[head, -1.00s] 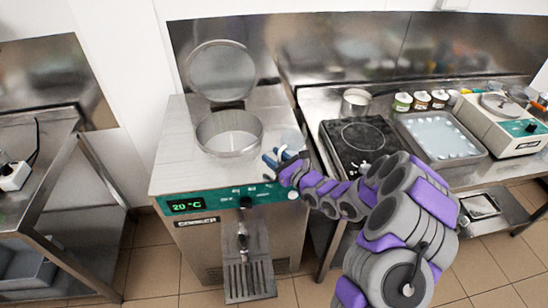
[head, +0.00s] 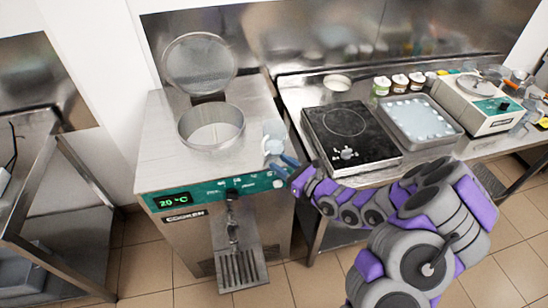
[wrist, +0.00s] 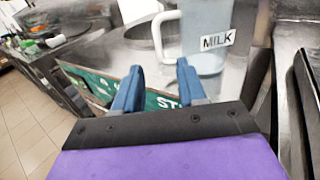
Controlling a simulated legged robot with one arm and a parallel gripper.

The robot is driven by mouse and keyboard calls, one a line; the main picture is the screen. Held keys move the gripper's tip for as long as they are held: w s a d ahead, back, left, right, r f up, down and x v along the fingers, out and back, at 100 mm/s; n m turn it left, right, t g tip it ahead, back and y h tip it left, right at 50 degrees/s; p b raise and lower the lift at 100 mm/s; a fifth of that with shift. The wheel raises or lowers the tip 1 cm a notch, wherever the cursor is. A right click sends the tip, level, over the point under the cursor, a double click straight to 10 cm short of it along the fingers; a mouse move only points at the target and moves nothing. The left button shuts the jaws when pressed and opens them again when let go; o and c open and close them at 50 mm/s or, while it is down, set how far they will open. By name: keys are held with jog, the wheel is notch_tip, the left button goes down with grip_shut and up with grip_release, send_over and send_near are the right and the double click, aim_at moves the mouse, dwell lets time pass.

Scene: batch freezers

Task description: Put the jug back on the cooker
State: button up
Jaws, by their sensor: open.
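The jug (wrist: 205,38) is pale and translucent, with a "MILK" label and a handle on its left in the wrist view. In the head view the jug (head: 273,132) appears upright at the front right corner of the cooker's steel top. The cooker (head: 160,150) has a green front panel reading 20 °C, a round open well and a raised lid. My gripper (head: 281,163) is open and empty, at the cooker's front edge just in front of the jug. Its blue fingers (wrist: 160,85) show apart in the wrist view, below the handle and apparently not touching it.
A steel table (head: 28,190) stands at the left. The cooker's top left of the well is clear.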

jog(key=shift+s+d, duration=0.35)
jog(key=shift+d, duration=0.05)
jog(key=s+a+r+n+g+y, duration=0.4)
jog(key=s+a+r+n+g, duration=0.2)
jog(key=s+a+r+n, duration=0.4)
jog(key=s+r+n+g+h, duration=0.1)
jog(key=s+r+n+g, duration=0.25)
jog(key=s, duration=0.25)
jog(key=s+r+n+g+h, duration=0.1)
jog(key=s+r+n+g, duration=0.1)
jog(key=s+n+g, duration=0.4)
jog(key=s+d+f+n+h, duration=0.1)
jog(key=s+d+n+h, duration=0.25)
jog(key=s, duration=0.35)
jog(key=s+d+f+n+h, duration=0.2)
jog(key=s+d+h, duration=0.2)
jog(key=s+h, duration=0.15)
jog(key=s+d+t+h, duration=0.1)
jog(key=s+d+h, duration=0.1)
jog(key=d, duration=0.5)
jog(key=s+d+r+n+t+h, duration=0.1)
jog(key=s+d+h, duration=0.2)
jog(key=d, duration=0.5)
jog(key=shift+s+h, duration=0.25)
jog(key=shift+h, duration=0.55)
